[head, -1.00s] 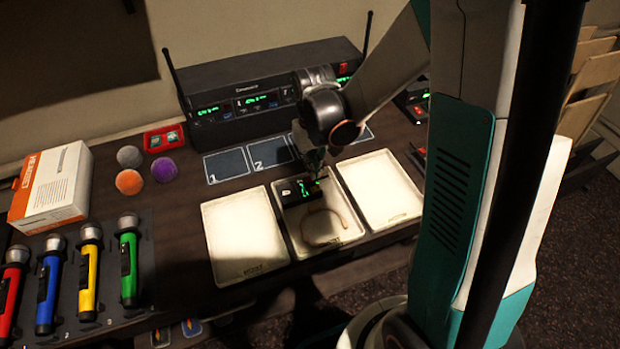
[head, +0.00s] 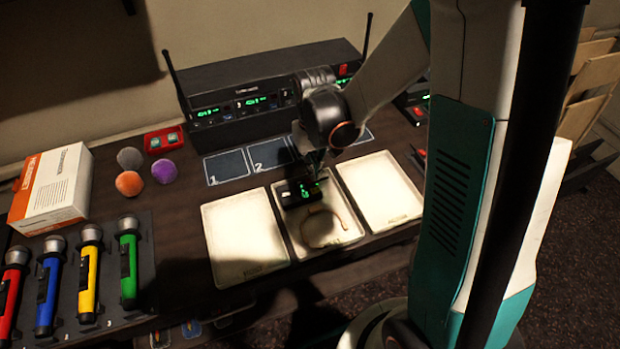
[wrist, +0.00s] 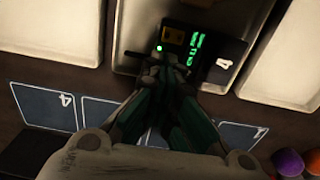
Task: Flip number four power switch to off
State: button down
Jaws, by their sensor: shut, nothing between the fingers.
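A black bodypack marked 4 (wrist: 226,62) lies in the middle white tray (head: 345,236); it also shows in the head view (head: 297,193). Its green display is lit, and a green light (wrist: 159,47) glows at its end beside a dark yellowish patch. My gripper (wrist: 168,72) is shut with nothing between its fingers. Its fingertips are at the pack's near edge, close to the green light; I cannot tell whether they touch. In the head view my gripper (head: 313,160) is over the back of the tray. The power switch itself cannot be made out, and the fingers hide part of the pack.
A thin tan cable loop (head: 322,229) lies in the same tray. Empty trays flank it left (head: 243,235) and right (head: 385,198). Behind stands a black receiver (head: 222,110) with antennas. Several coloured microphones (head: 87,275) lie at the left.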

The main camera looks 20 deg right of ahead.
aim_at(317, 191)
jog(key=shift+f+b, duration=0.9)
jog(key=shift+f, duration=0.15)
dwell(0.7)
jog(key=shift+r, duration=0.15)
jog(key=shift+r+p, duration=2.5)
jog(key=shift+r, duration=0.9)
jog(key=shift+r, duration=0.2)
jog(key=s+r+t, duration=0.7)
jog(key=s+r, duration=0.6)
jog(key=r, duration=0.4)
jog(key=shift+s+a, duration=0.25)
jog(key=shift+a, duration=0.15)
